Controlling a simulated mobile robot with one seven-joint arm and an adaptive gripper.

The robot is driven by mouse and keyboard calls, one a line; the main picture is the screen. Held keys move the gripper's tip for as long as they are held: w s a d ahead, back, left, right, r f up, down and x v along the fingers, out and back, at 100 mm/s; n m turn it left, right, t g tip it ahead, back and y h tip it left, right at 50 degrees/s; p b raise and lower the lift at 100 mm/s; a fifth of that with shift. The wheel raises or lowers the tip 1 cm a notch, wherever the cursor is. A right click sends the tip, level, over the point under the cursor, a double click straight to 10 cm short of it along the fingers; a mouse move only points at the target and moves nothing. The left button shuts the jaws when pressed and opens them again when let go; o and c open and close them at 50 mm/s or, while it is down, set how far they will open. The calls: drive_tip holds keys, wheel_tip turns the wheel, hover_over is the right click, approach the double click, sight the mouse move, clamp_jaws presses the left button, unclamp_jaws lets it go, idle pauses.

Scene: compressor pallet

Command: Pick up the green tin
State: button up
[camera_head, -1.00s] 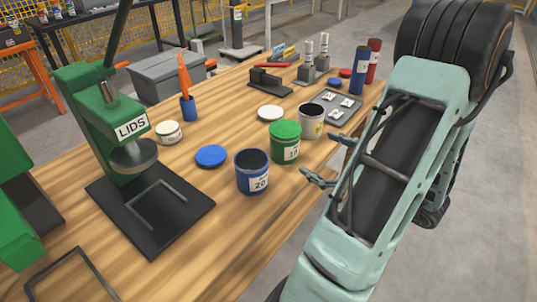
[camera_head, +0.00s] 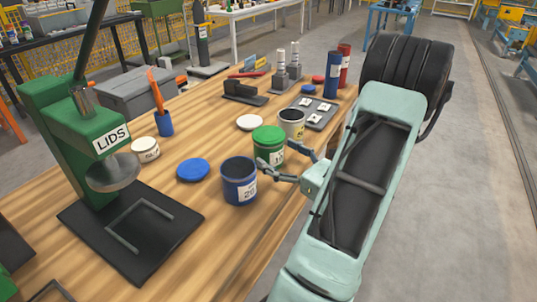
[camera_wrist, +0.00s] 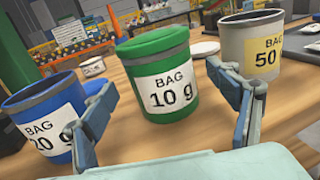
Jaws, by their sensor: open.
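The green tin (camera_head: 268,146) stands upright and lidded on the wooden table, between an open blue tin and an open cream tin. In the wrist view the green tin (camera_wrist: 161,77) sits near the middle, with a white label reading "BAG 10 g". My gripper (camera_head: 295,162) is open at the table's right edge, its fingers pointing toward the green tin. In the wrist view my gripper's fingers (camera_wrist: 165,105) stand apart on either side of the green tin's lower part, with nothing held. From these views I cannot tell whether either finger touches it.
The blue tin (camera_head: 239,182) stands close by the left finger, and the cream tin (camera_head: 291,123) stands just behind the right one. A blue lid (camera_head: 193,170) and a white lid (camera_head: 250,122) lie on the table. A green LIDS press (camera_head: 75,130) stands left.

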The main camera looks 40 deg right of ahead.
drive_tip(key=w, duration=0.4)
drive_tip(key=shift+w+f+b, duration=0.2)
drive_tip(key=shift+w+b, duration=0.1)
drive_tip(key=c, duration=1.3)
